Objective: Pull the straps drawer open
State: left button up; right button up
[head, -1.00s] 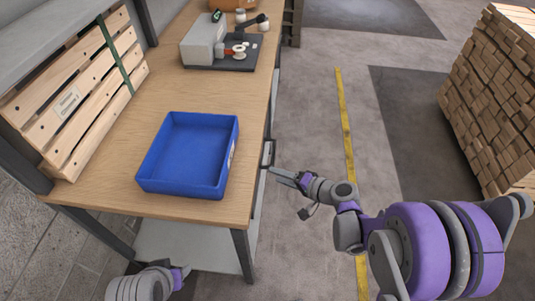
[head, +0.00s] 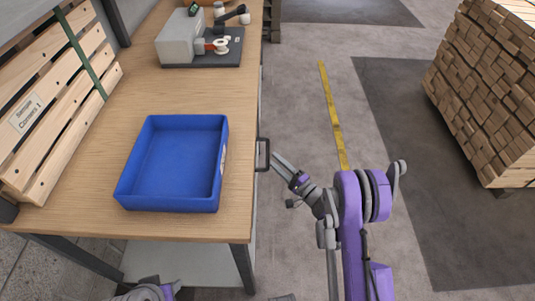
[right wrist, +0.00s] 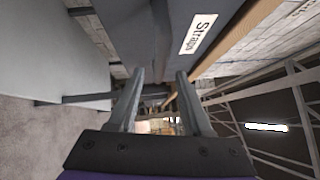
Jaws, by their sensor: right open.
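The straps drawer (right wrist: 150,30) has a dark grey front with a white "Straps" label (right wrist: 198,34) in the right wrist view. Its dark handle (head: 263,155) sticks out past the workbench's right edge in the head view. The drawer looks closed there; its front is mostly hidden under the top. My right gripper (head: 277,160) is open and empty, just right of the handle and pointing toward it. In the right wrist view its fingers (right wrist: 158,88) are spread, with a dark bar, apparently the handle, beyond and between the tips. My left gripper is out of view; only part of that arm shows.
A blue tray (head: 222,180) stands on the wooden workbench (head: 130,95). A grey device (head: 185,40) is at its far end, and a slatted wooden panel (head: 60,110) leans at left. Stacked wood (head: 490,100) stands at right. The floor between is clear, with a yellow line (head: 330,115).

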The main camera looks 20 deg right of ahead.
aim_at(268, 153)
jog(key=x, duration=0.5)
grip_shut()
jog(key=shift+s, duration=0.1)
dwell(1.3)
